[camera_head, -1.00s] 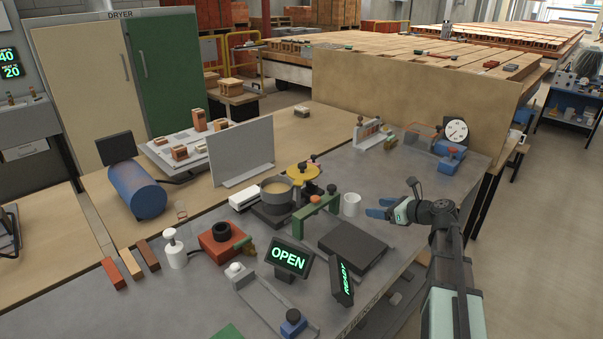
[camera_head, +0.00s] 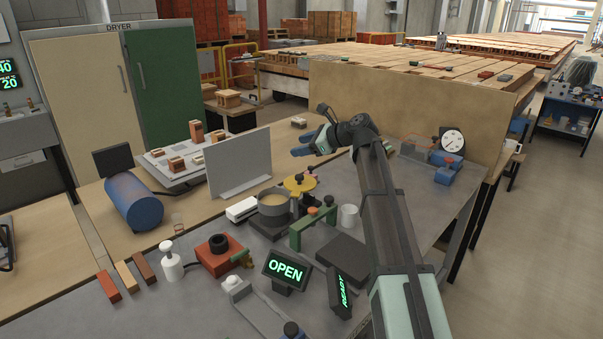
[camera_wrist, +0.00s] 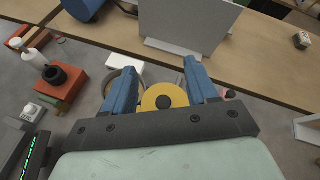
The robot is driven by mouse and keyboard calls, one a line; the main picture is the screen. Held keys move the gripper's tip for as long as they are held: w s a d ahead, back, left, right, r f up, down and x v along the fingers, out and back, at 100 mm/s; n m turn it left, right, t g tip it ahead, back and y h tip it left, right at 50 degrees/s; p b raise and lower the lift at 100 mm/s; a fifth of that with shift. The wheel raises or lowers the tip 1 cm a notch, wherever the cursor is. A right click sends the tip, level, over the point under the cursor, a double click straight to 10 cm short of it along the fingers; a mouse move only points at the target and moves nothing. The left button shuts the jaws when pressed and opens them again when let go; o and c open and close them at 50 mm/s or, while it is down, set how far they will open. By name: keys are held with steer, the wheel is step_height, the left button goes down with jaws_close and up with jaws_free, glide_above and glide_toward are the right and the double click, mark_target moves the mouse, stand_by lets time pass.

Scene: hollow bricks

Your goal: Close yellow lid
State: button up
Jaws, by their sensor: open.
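The yellow lid (camera_head: 299,184) is a round disc with a dark knob on top, at the right rear side of a round pot (camera_head: 274,203) with a tan inside. The lid stands open beside the pot, whose top is uncovered. In the wrist view the yellow lid (camera_wrist: 164,97) shows between my blue fingers, and the pot (camera_wrist: 113,86) is partly hidden behind the left finger. My gripper (camera_head: 297,145) is open and empty, above and behind the lid in the head view. Its fingers (camera_wrist: 157,78) look apart from the lid.
A green bridge-shaped frame (camera_head: 312,226) stands in front of the lid. A white cup (camera_head: 349,216) is to its right, and an upright grey panel (camera_head: 240,165) stands behind. The lit OPEN sign (camera_head: 286,269) and red box (camera_head: 217,256) are nearer the front.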

step_height(320, 180, up, 5)
steer(key=n+g+h, duration=0.1)
steer(key=h, duration=0.1)
glide_above(300, 176)
steer(key=w+d+f+g+h, duration=0.1)
steer(key=w+d+g+h, duration=0.1)
steer(key=d+g+h, duration=0.1)
steer(key=s+d+f+g+h, duration=0.2)
steer(key=s+f, duration=0.1)
steer(key=shift+m, duration=0.4)
steer(key=x, duration=1.3)
steer(key=shift+w+d, duration=0.1)
steer(key=shift+w, duration=0.1)
jaws_close()
